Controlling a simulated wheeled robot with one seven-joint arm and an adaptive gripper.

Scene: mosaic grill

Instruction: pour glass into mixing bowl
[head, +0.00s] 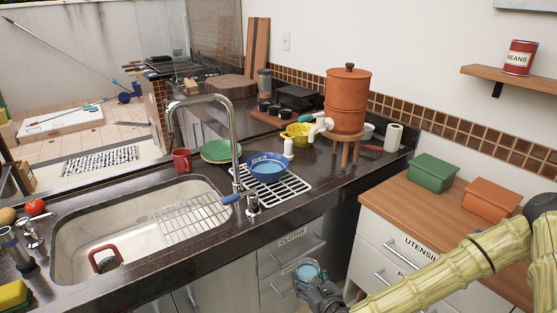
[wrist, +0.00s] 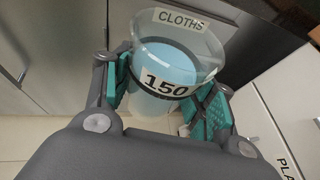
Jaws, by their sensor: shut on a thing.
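A clear glass (wrist: 187,50) with light blue contents and a "150" label is between the teal finger pads of my gripper (wrist: 166,92) in the wrist view. My gripper is shut on it. In the head view my gripper (head: 312,283) holds the glass (head: 308,268) low, in front of the drawer fronts and below the counter's edge. A blue bowl (head: 267,168), the likely mixing bowl, sits on a white drying rack by the sink, above and left of my gripper. The bowl is not in the wrist view.
The tall faucet (head: 233,130) stands just left of the blue bowl. A green plate (head: 216,150), red mug (head: 181,161), yellow colander (head: 297,132) and terracotta water filter (head: 347,100) stand behind. The wooden counter (head: 410,205) on the right bears green and orange containers.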

